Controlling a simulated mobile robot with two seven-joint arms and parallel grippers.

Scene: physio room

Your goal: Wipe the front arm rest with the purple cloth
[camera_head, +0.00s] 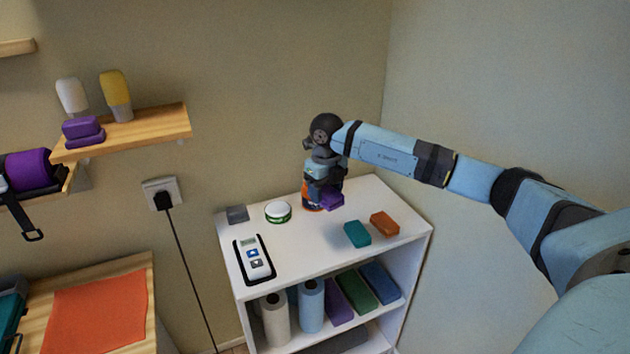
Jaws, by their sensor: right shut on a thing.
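My right gripper (328,188) points down over the back of the white shelf unit's top. It is shut on the purple cloth (332,201), a small folded block that shows just below the fingers. The gripper hides part of the cloth, and I cannot tell whether the cloth touches the top. No front arm rest can be made out in this view. My left gripper is not in view.
The white shelf unit (303,275) also bears a teal block (357,234), an orange block (385,223), a round tub (278,211), a controller in a black tray (254,259) and an orange-and-blue container (310,197) close by the gripper. A wooden wall shelf (150,130) is at left.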

